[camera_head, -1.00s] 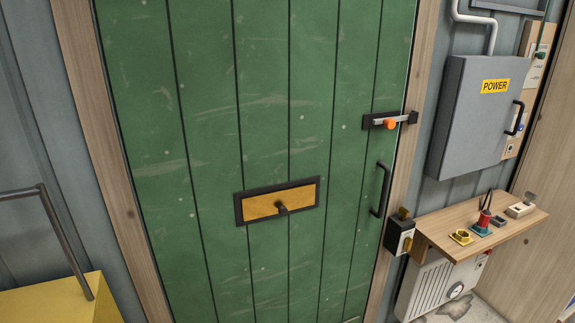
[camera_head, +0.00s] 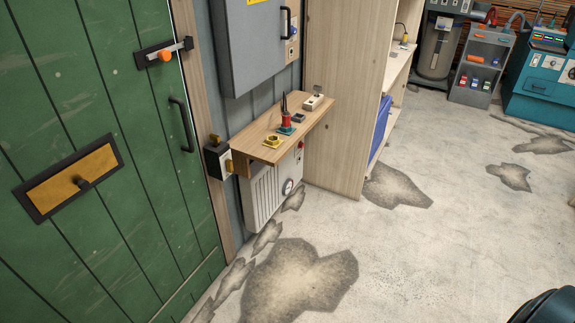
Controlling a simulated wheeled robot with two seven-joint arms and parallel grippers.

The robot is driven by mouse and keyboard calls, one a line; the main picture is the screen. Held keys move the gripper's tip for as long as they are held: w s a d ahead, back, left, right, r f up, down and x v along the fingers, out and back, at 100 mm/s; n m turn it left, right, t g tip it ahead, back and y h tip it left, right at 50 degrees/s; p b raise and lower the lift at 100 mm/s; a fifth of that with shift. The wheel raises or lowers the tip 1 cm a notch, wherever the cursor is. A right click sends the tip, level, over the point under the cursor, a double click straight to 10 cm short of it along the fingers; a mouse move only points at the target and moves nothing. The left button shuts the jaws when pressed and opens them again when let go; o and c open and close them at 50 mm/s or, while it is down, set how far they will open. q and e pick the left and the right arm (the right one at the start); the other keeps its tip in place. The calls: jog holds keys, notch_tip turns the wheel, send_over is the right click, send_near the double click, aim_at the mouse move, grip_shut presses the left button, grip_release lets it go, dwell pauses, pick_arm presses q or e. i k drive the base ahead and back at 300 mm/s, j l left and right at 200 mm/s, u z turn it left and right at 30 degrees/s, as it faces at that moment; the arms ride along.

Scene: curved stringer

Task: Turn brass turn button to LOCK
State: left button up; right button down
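A small brass-coloured piece (camera_head: 215,139) sits on top of a dark box (camera_head: 217,160) beside the green door's right edge. A yellow-brass nut-shaped piece (camera_head: 273,141) lies on the wooden wall shelf. I cannot tell for sure which of these is the turn button, and no LOCK lettering is legible. Neither of my grippers is in view.
The wooden shelf (camera_head: 300,125) juts from the wall and holds a red tool and small blocks. A grey cabinet (camera_head: 250,50) hangs above it, a white heater (camera_head: 270,195) below. A tall wooden unit (camera_head: 340,90) stands to the right. The stained concrete floor (camera_head: 440,240) is mostly clear.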

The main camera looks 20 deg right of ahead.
aim_at(229, 163)
jog(key=z, duration=0.4)
jog(key=i+l+u, duration=0.15)
jog(key=i+l, duration=0.15)
jog(key=l, duration=0.2)
jog(key=i+l+u, duration=0.15)
jog(key=l, duration=0.35)
jog(key=i+l+u, duration=0.15)
jog(key=i+l, duration=0.2)
jog(key=l, duration=0.2)
jog(key=i+l+u, duration=0.1)
jog(key=l, duration=0.5)
jog(key=i+l+u, duration=0.15)
jog(key=i+l, duration=0.15)
jog(key=l, duration=0.3)
jog(key=i+l+u, duration=0.15)
jog(key=l, duration=0.5)
jog(key=i+l+u, duration=0.15)
jog(key=l, duration=0.45)
jog(key=l+u, duration=0.15)
jog(key=l, duration=0.5)
jog(key=i, duration=0.05)
